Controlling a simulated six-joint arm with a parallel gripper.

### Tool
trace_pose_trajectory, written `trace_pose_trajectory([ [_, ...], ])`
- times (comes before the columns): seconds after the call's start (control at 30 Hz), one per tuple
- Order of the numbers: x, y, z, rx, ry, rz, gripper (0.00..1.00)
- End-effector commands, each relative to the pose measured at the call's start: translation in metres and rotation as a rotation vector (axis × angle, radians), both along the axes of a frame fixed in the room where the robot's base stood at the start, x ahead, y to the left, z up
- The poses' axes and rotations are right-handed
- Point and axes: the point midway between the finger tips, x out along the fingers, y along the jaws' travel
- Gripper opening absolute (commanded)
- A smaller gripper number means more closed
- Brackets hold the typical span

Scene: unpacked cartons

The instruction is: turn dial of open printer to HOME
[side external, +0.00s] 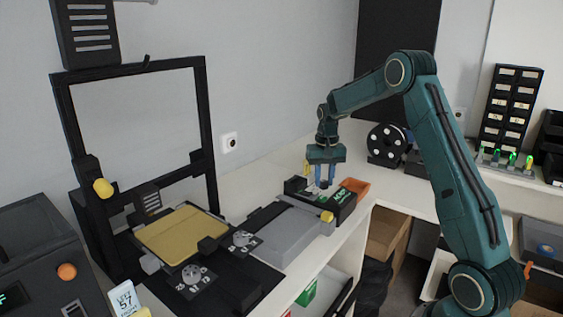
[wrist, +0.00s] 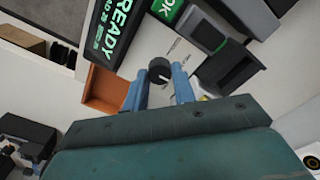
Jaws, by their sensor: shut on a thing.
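The open-frame printer (side external: 205,120) stands at the left in the side view, with a yellow bed. A marked dial panel (side external: 192,275) lies at its front, and a second one (side external: 243,241) sits to the right of the bed. Their pointer settings are too small to read. My gripper (side external: 325,182) is well to the right of both, pointing down over a dark unit. In the wrist view its blue fingers (wrist: 160,88) are shut on a small black knob (wrist: 158,68) with a light mark.
A READY sign (wrist: 115,28) and a grey-black block (wrist: 205,30) lie close to the fingers. An orange tray (side external: 356,187) is beside the dark unit. A grey flat machine (side external: 285,232) stands between my gripper and the printer. A spool (side external: 387,143) stands behind.

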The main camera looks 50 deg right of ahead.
Motion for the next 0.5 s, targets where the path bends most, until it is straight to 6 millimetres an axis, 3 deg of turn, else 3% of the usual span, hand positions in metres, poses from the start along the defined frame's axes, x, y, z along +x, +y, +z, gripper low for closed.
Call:
trace_pose_trajectory([
  [0.3, -0.0003, 0.0001, 0.0012, 0.000, 0.000, 0.000, 0.04],
  [0.33, -0.0003, 0.0001, 0.0012, 0.000, 0.000, 0.000, 0.32],
  [0.4, -0.0002, 0.0001, 0.0011, 0.000, 0.000, 0.000, 0.46],
  [0.5, -0.0001, 0.0001, 0.0007, 0.000, 0.000, 0.000, 0.48],
])
